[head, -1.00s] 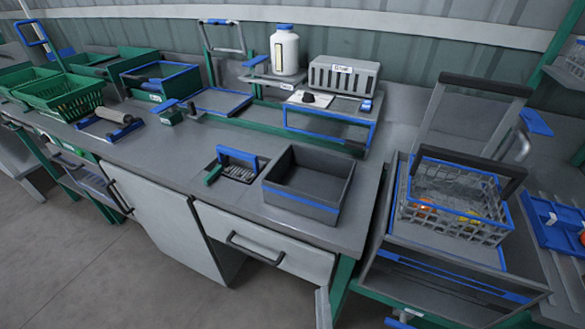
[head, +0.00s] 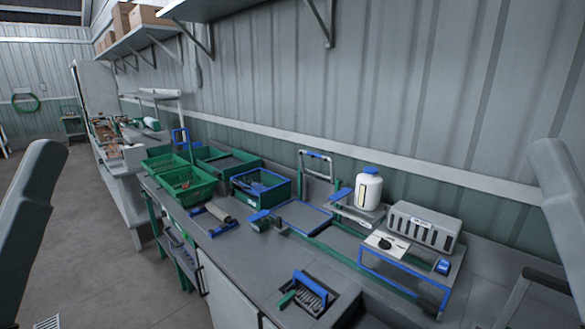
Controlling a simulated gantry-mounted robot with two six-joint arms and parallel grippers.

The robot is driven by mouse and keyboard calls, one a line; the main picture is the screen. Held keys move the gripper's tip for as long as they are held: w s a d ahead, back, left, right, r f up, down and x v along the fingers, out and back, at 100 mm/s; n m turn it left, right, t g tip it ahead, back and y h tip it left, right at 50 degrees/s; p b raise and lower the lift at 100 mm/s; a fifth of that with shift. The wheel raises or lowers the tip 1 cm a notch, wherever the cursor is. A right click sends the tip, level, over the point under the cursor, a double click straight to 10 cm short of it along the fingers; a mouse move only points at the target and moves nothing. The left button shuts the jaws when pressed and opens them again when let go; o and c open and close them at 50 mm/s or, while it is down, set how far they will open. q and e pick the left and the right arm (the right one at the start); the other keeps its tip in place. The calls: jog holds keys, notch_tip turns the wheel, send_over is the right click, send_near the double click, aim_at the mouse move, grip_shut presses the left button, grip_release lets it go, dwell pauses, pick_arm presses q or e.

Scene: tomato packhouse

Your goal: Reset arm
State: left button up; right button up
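In the head view, a grey link of my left arm (head: 28,215) stands at the left edge. A grey link of my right arm (head: 565,205) stands at the right edge. Both links are raised and run out of the picture. Neither gripper shows, so I cannot see their fingers or anything they may hold.
The grey bench (head: 245,262) runs along the wall. It carries green baskets (head: 190,196), a green box (head: 262,190), a white jar (head: 369,190), a grey slotted box (head: 424,228) and a blue-handled tool (head: 308,290). Shelves (head: 235,8) hang above.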

notch_tip(320, 180, up, 32)
jog(key=p, duration=2.8)
jog(key=shift+y+p, duration=0.3)
jog(key=shift+p, duration=0.05)
jog(key=shift+w+a, duration=0.1)
